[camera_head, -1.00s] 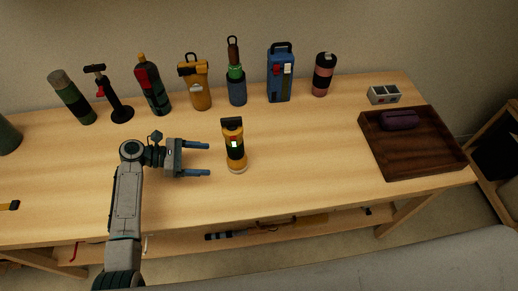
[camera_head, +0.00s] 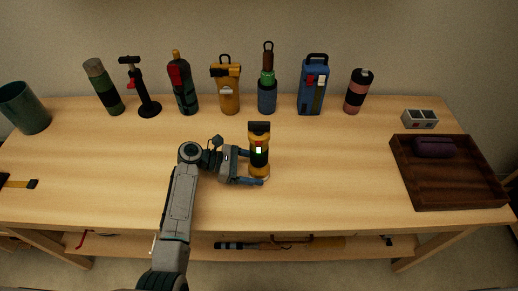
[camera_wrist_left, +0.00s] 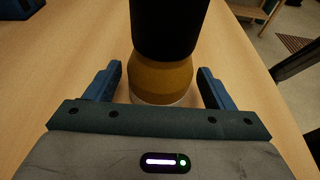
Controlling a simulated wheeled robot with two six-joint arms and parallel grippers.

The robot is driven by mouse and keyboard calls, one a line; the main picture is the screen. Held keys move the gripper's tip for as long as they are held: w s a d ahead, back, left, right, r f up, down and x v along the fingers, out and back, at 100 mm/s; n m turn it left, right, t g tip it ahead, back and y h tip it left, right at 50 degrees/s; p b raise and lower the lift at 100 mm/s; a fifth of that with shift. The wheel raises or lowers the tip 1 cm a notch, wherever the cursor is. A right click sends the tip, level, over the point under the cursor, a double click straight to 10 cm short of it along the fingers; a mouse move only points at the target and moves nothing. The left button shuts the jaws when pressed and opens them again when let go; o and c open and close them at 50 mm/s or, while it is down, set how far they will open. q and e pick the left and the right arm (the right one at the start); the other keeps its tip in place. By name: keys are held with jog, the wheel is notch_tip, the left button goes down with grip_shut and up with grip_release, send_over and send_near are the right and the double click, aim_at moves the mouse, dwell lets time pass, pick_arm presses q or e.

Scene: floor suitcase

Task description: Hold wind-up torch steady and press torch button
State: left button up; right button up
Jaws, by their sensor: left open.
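The wind-up torch (camera_head: 259,165) stands upright on the table, yellow and black with a red and a pale green patch on its front. My left gripper (camera_head: 260,168) is open at the torch's lower part, with the near blue finger in front of its base. In the left wrist view the torch's yellow lower section (camera_wrist_left: 160,78) stands between the two open fingers (camera_wrist_left: 160,85), with a visible gap on each side. The red and pale green patches are out of the wrist view. My right gripper is not in view.
Several bottles, a yellow lantern (camera_head: 227,92), a blue case (camera_head: 313,88) and a pump (camera_head: 144,95) line the table's back. A dark wooden tray (camera_head: 450,190) with a purple item (camera_head: 434,147) is at right. The table (camera_head: 330,180) is clear right of the torch.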

pick_arm(q)
jog(key=shift+d+f, duration=0.15)
jog(key=shift+d, duration=0.1)
jog(key=c, duration=0.6)
jog(key=shift+c, duration=0.2)
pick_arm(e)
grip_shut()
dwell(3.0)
